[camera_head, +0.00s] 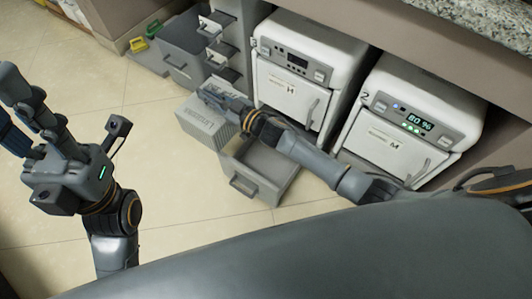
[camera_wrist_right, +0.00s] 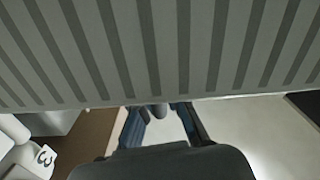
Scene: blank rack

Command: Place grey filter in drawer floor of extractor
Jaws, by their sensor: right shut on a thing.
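The grey filter (camera_head: 207,128) is a light grey box with ribbed sides and lettering on its front. My right gripper (camera_head: 222,101) is shut on it at its upper edge. In the right wrist view the filter's striped face (camera_wrist_right: 165,45) fills the upper half, and the fingertips are mostly hidden. An open grey drawer (camera_head: 262,187) with a front handle stands out below the left white machine; its inside looks empty. The filter is beside the drawer's left edge, overlapping it slightly in the picture. My left gripper (camera_head: 14,112) is open and empty at the far left.
Two white machines (camera_head: 306,75) (camera_head: 417,121) stand under the counter; the right one has a lit display. A grey cabinet with several handles (camera_head: 228,38) and a grey bin (camera_head: 180,45) stand behind. Yellow and green items (camera_head: 146,36) lie farther back. The tiled floor is clear at left.

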